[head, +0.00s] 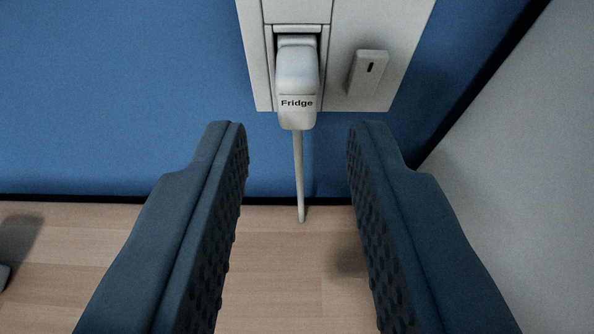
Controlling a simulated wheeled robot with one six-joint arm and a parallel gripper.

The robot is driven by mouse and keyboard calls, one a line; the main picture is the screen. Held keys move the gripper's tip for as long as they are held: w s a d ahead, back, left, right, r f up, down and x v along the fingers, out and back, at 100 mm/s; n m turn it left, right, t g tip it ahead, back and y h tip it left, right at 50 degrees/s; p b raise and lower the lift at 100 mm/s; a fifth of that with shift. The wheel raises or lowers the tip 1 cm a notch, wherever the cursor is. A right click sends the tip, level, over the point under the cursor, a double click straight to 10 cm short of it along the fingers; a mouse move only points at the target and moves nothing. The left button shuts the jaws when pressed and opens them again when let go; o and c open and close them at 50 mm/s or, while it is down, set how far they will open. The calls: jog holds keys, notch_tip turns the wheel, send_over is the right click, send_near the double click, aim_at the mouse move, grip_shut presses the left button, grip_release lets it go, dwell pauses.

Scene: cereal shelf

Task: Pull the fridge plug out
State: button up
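The fridge plug (297,85) is white and carries the label "Fridge". It sits in a white socket panel (345,30) on the blue wall, at the top middle of the head view. A white cord (299,175) hangs from its lower end toward the wooden surface. My gripper (297,130) is open, with one dark padded finger on each side of the view. The fingertips appear just below and to either side of the plug, with clear gaps. Nothing is between the fingers except the view of the cord and plug beyond.
A white switch (368,73) is on the panel to the right of the plug. A grey surface (520,170) rises on the right. The blue wall (120,100) is bare to the left. A wooden surface (275,270) lies below, with a grey object (4,275) at its left edge.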

aim_at(297, 96)
jog(key=shift+x, duration=2.8)
grip_shut()
